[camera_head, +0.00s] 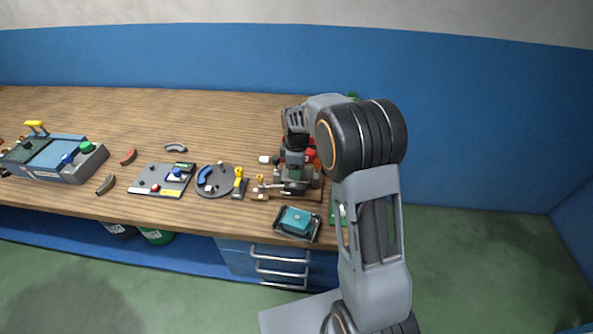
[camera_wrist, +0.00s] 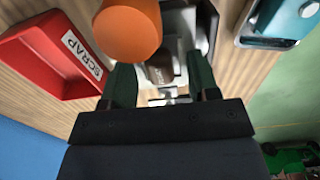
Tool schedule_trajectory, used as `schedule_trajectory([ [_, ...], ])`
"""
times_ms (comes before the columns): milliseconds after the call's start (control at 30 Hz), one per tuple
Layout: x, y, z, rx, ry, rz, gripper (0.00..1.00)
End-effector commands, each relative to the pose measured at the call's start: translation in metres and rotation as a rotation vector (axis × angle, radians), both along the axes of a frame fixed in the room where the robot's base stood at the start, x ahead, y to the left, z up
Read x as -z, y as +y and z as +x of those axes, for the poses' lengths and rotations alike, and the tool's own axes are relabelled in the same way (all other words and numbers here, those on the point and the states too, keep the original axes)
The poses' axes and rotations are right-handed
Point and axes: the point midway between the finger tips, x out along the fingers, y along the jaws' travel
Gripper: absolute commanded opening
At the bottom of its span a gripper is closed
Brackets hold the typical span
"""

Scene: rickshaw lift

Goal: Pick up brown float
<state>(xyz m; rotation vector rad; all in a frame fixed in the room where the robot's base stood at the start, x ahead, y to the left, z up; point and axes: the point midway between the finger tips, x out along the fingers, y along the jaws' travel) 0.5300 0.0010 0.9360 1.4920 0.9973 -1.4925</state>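In the wrist view, my gripper (camera_wrist: 163,76) points down with its two dark green fingers spread apart. A small brown piece (camera_wrist: 160,70), which looks like the brown float, shows between and beyond the fingertips. I cannot tell whether either finger touches it. In the head view, my gripper (camera_head: 295,150) is over the right end of the bench, above a small assembly on a wooden base (camera_head: 290,194). The brown piece cannot be made out there, as my arm and gripper cover much of that spot.
An orange cylinder (camera_wrist: 128,30) stands close beside the left finger. A red SCRAP tray (camera_wrist: 45,60) is left of it. A tray with a teal block (camera_head: 297,222) sits at the bench's front edge. A round grey plate (camera_head: 222,184) and a panel (camera_head: 160,182) lie further left.

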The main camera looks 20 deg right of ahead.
Motion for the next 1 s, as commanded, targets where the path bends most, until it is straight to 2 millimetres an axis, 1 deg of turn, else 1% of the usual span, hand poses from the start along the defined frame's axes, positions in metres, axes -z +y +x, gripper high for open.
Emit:
schedule_trajectory([
  [33,0.000,0.000,0.000,0.000,0.000,0.000,0.50],
  [67,0.000,0.000,0.000,0.000,0.000,0.000,0.47],
  [500,0.000,0.000,0.000,0.000,0.000,0.000,0.05],
  [833,-0.004,0.000,0.000,0.000,-0.001,0.000,0.04],
  [1000,-0.019,0.000,0.001,0.000,-0.004,0.000,0.04],
])
